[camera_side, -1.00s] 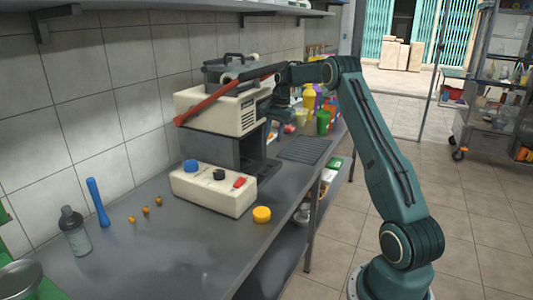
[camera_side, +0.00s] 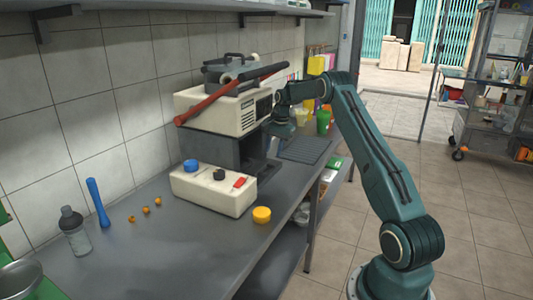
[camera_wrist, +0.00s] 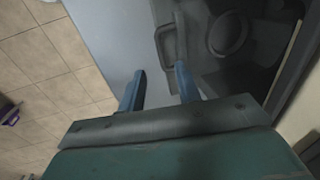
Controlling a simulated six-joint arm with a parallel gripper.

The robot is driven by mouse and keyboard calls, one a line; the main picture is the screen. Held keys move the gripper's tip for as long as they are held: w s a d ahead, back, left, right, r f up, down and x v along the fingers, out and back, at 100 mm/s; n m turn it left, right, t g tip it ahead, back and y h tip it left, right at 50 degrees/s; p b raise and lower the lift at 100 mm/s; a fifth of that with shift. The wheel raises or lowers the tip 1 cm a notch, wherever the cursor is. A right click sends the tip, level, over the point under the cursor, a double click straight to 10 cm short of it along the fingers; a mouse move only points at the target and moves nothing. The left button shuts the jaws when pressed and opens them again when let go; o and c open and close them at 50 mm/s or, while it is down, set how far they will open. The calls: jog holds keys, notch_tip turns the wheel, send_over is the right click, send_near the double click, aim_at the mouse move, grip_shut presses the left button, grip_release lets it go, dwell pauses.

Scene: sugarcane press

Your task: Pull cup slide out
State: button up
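The cup slide (camera_wrist: 208,72) is a dark grey plate with a round recess and a loop-shaped handle (camera_wrist: 171,50) at its left edge in the wrist view. In the side view the slide (camera_side: 262,170) sits low at the right of the cream and grey press (camera_side: 222,110). My gripper (camera_wrist: 160,69) is open and empty, its two blue fingers apart. In the wrist picture the handle lies just beyond the right fingertip; contact cannot be told. In the side view my gripper (camera_side: 280,132) hangs beside the press, above the slide, its fingertips not clear.
A red-handled lever (camera_side: 222,97) crosses the press top. A cream control box (camera_side: 213,190) and a yellow cap (camera_side: 262,215) stand in front. A dark ribbed mat (camera_side: 304,150) and a green cup (camera_side: 323,122) lie beyond my gripper. The counter edge is close on the right.

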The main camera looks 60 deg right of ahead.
aim_at(269, 171)
jog(key=f, duration=0.3)
jog(key=w+f, duration=0.1)
jog(key=f, duration=0.4)
jog(key=shift+w+f, duration=0.3)
jog(key=shift+f, duration=0.1)
grip_shut()
